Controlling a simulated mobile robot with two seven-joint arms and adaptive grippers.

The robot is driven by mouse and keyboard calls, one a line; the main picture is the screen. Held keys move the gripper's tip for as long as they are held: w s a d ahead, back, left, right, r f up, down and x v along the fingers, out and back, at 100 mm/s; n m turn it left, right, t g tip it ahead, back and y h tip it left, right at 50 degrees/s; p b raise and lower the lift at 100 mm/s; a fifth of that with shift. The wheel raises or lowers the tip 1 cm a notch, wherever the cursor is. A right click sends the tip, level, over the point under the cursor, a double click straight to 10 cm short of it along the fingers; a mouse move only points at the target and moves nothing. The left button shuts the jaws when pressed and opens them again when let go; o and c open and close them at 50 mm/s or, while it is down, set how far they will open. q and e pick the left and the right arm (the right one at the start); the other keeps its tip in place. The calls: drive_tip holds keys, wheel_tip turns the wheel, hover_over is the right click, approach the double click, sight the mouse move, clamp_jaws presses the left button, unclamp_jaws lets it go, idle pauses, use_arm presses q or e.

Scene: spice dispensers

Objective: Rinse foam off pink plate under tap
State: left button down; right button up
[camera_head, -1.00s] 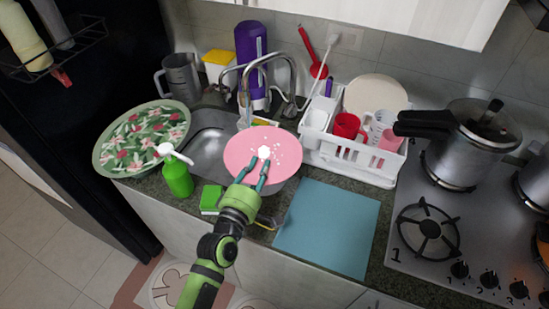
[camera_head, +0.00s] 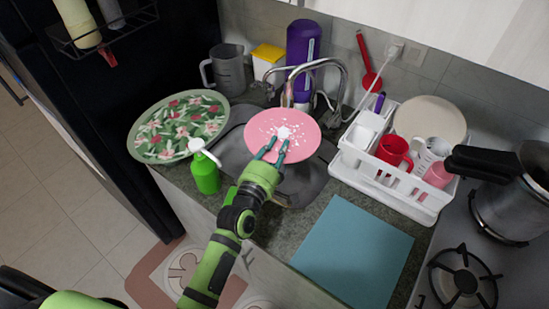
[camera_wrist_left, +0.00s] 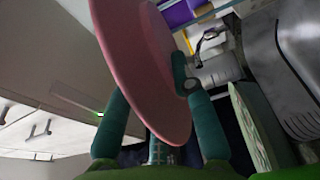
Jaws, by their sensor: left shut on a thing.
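The pink plate (camera_head: 308,146) carries a patch of white foam (camera_head: 284,132) at its middle, with flecks around it. It is held over the sink (camera_head: 234,152), just in front of the tap (camera_head: 343,75). No water stream is visible. My left gripper (camera_head: 273,150) is shut on the plate's near edge. In the left wrist view the plate (camera_wrist_left: 145,55) appears nearly edge-on between the gripper's fingers (camera_wrist_left: 155,110). My right gripper is not in view.
A floral plate (camera_head: 178,122) and green soap bottle (camera_head: 205,176) stand left of the sink. A white dish rack (camera_head: 380,184) with cups stands close on the right. A blue mat (camera_head: 352,252) lies clear in front. A pot (camera_head: 515,205) is far right.

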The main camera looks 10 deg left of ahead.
sight(280, 140)
use_arm(q)
drive_tip(key=shift+w+f+b, duration=0.25)
drive_tip(key=shift+w+b, duration=0.25)
drive_tip(key=shift+w, duration=0.4)
drive_tip(key=w+b, duration=0.1)
drive_tip(key=w, duration=0.1)
drive_tip(key=w+b, duration=0.1)
drive_tip(key=w, duration=0.1)
drive_tip(key=shift+w+f+b, duration=0.1)
drive_tip(key=shift+f+b, duration=0.25)
drive_tip(key=shift+w+f+b, duration=0.15)
drive_tip(key=shift+w+b, duration=0.25)
drive_tip(key=shift+w, duration=0.4)
drive_tip(key=shift+w+f+b, duration=0.1)
drive_tip(key=shift+w+b, duration=0.25)
drive_tip(key=shift+w, duration=0.4)
drive_tip(key=shift+s, duration=0.15)
drive_tip(key=shift+s+r+p, duration=0.1)
drive_tip(key=shift+s+p, duration=0.9)
drive_tip(key=shift+s, duration=0.35)
drive_tip(key=shift+s+p, duration=0.7)
drive_tip(key=shift+s, duration=0.6)
drive_tip(key=shift+s+p, duration=0.45)
drive_tip(key=shift+s, duration=0.8)
